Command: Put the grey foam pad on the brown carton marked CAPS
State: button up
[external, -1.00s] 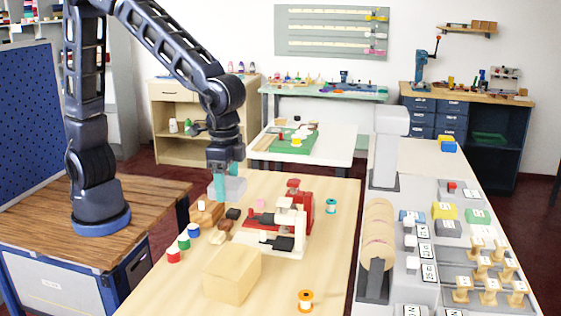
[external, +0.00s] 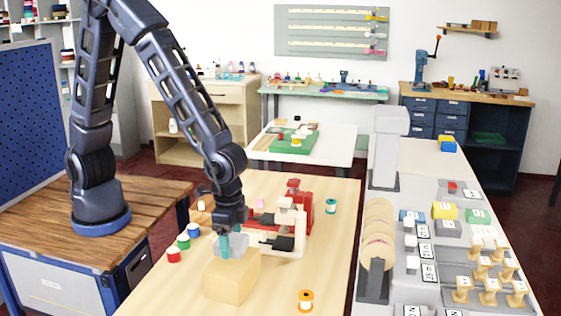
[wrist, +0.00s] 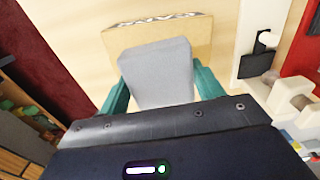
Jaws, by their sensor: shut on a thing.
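The grey foam pad (wrist: 157,75) is between the two teal fingers of my gripper (wrist: 160,88) in the wrist view. In the external view my gripper (external: 225,246) is shut on the pad (external: 236,245), over the back part of the brown carton (external: 232,280). In the wrist view the carton (wrist: 195,38) lies beyond and below the pad, with dark lettering along its far edge, partly legible as CAPS. Whether the pad touches the carton top cannot be told.
A red and white clamp-like machine (external: 293,222) stands right of the carton. Red, green and blue spools (external: 174,255) stand to its left. An orange spool (external: 305,301) is near the front right.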

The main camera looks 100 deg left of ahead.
aim_at(231, 239)
jog(key=shift+f, duration=1.35)
jog(key=shift+f, duration=0.15)
jog(key=o, duration=0.9)
jog(key=shift+o, duration=0.2)
notch_tip(231, 239, up, 12)
jog(key=shift+r, duration=0.25)
jog(key=s+a+r+t, duration=0.1)
jog(key=s+a+r, duration=0.3)
jog(key=s, duration=0.5)
jog(key=s+a+r+t, duration=0.2)
jog(key=s+a+r, duration=0.2)
jog(key=s+r, duration=0.4)
jog(key=s+a+r+t, duration=0.1)
jog(key=s+a+r, duration=0.4)
jog(key=s, duration=0.5)
jog(key=shift+s+r+t, duration=0.3)
jog(key=shift+r, duration=0.25)
